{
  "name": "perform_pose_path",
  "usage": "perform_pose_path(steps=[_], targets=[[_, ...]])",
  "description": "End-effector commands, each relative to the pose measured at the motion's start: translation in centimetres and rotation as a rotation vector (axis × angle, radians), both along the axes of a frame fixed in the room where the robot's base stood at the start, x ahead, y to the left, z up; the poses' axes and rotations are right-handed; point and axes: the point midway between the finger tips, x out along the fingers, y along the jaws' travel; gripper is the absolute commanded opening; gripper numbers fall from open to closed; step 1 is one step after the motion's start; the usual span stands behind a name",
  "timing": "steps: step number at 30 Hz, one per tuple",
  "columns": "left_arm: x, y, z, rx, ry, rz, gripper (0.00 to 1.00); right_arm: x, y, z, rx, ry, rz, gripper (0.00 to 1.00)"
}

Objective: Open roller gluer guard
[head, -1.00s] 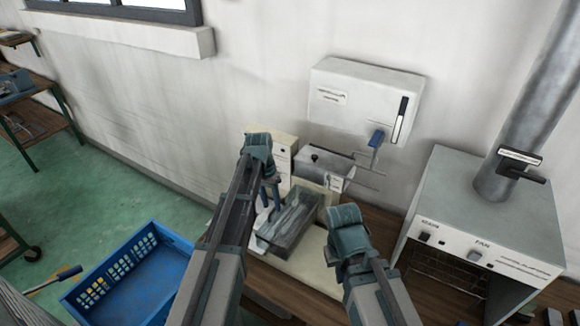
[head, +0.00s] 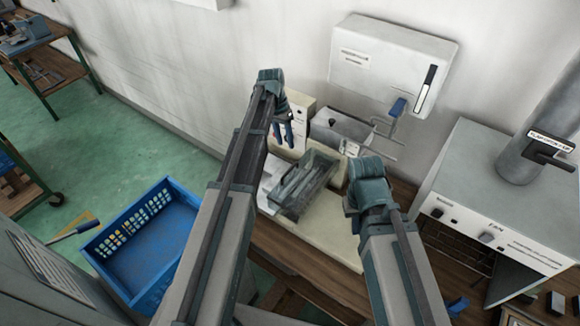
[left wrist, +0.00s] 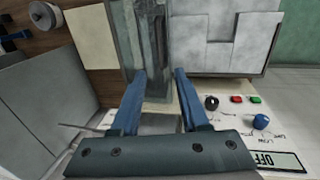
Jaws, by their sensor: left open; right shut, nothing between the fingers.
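The roller gluer is a cream machine on the bench (head: 325,228). Its guard looks like a clear grey trough-shaped cover (head: 305,185) with long dark parts visible through it. In the left wrist view the clear guard (left wrist: 150,45) stands beyond my fingers, and a panel with knobs, red and green buttons and an OFF label is at the right. My left gripper (head: 283,132) is open, its blue fingers pointing down behind the guard. In the left wrist view my left gripper (left wrist: 160,75) straddles the guard's near end; contact is unclear. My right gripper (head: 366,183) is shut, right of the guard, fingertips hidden.
A grey fan unit (head: 490,180) with a duct stands at the right. A blue crate (head: 150,245) is at the lower left.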

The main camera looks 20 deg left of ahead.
Motion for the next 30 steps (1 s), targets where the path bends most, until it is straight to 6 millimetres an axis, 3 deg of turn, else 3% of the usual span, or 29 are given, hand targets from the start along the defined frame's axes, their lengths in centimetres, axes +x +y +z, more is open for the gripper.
perform_pose_path(steps=[1,18,23,30], targets=[[-0.1,-0.2,-1.4,0.000,0.000,-0.001,0.45,0.0,0.0,-1.4,0.000,0.000,-0.001,0.00],[-0.6,-1.6,-9.4,0.000,0.000,0.000,0.45,0.0,0.0,-9.4,-0.001,-0.002,0.009,0.00],[-0.7,-1.9,-10.5,0.000,0.000,0.000,0.45,0.0,0.0,-10.5,-0.002,-0.002,0.012,0.00],[-0.7,-2.0,-10.5,0.000,0.000,0.000,0.45,0.0,0.0,-10.5,-0.002,0.000,0.013,0.00]])
